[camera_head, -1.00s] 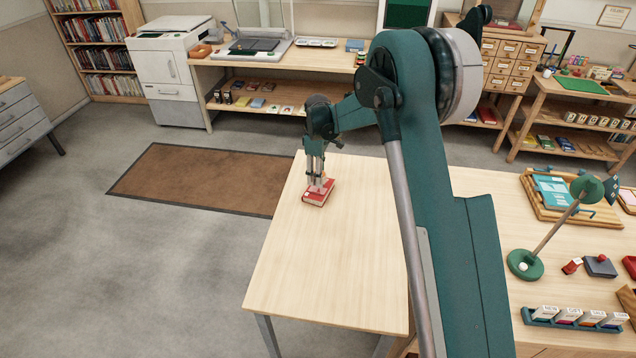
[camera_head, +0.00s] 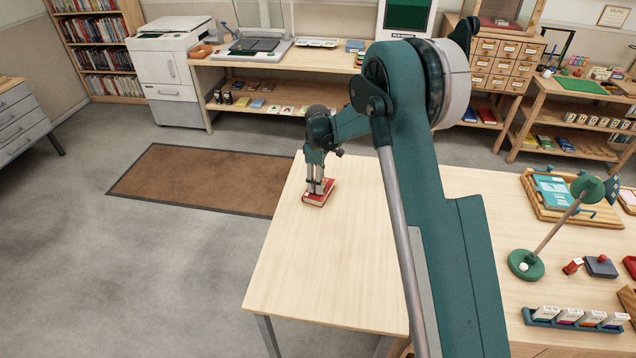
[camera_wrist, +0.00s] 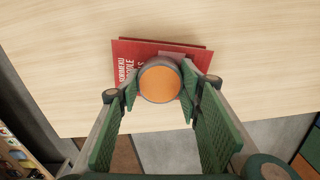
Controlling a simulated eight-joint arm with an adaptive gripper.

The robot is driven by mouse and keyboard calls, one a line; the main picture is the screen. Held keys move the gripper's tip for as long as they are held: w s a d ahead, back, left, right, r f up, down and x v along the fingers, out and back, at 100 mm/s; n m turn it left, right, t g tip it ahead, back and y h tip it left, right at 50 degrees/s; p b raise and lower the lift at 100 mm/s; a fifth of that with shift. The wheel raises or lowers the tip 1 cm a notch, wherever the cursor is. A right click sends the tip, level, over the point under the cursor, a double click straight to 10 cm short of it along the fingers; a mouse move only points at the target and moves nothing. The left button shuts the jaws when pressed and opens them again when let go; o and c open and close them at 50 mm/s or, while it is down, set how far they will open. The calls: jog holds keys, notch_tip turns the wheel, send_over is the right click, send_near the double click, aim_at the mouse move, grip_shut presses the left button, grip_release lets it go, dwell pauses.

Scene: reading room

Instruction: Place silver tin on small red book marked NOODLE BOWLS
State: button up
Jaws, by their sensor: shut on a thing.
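The small red book (camera_head: 312,200) lies flat near the far left corner of the light wood table. My gripper (camera_head: 319,192) points down over the book. In the wrist view a round tin (camera_wrist: 160,82) with an orange face and grey rim sits between the green finger pads, which are shut on it. The tin covers the book's middle and near edge in that view. I cannot tell whether its underside touches the cover.
The table (camera_head: 330,270) is bare in front of the book. A green lamp (camera_head: 526,264), a wooden tray (camera_head: 548,208) and a rack of small boxes (camera_head: 577,318) stand farther right. The table's left edge is close to the book.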

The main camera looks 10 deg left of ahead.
jog(key=shift+f, duration=0.15)
jog(key=o, duration=0.9)
notch_tip(320, 180, up, 12)
jog(key=shift+r+p, duration=0.25)
jog(key=shift+p, duration=0.2)
dwell(0.4)
